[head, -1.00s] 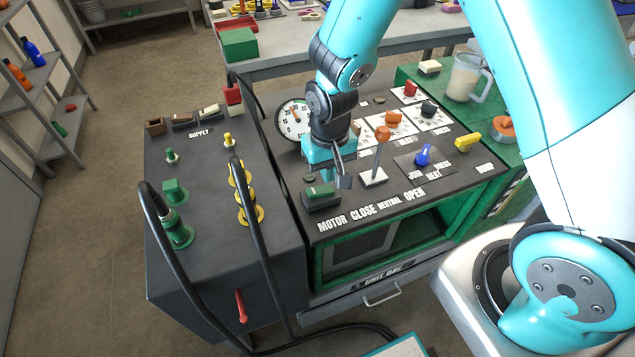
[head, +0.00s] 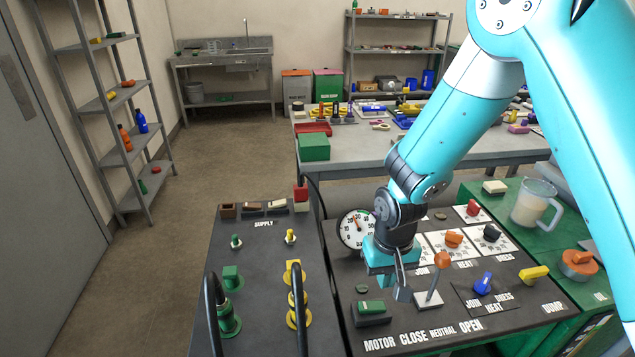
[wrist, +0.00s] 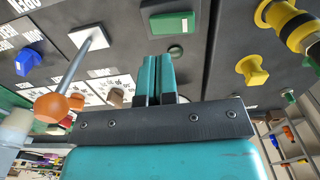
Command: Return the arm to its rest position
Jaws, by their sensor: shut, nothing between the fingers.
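My gripper (head: 402,287) hangs over the dark control panel, between the round dial gauge (head: 355,229) and the orange-knobbed lever (head: 441,262). In the wrist view its two fingers (wrist: 159,78) are together with nothing between them. The green motor switch (head: 371,307) lies just in front of the fingertips; it also shows in the wrist view (wrist: 173,24), apart from them. The lever's orange ball (wrist: 51,108) is beside the gripper in the wrist view. My arm reaches in from the upper right of the head view.
A blue knob (head: 483,284), a yellow knob (head: 534,274) and a clear jug (head: 534,203) are to the right. Black hoses (head: 297,310) rise from the supply unit at left. A bench (head: 370,150) stands behind. Open floor (head: 150,290) lies at left.

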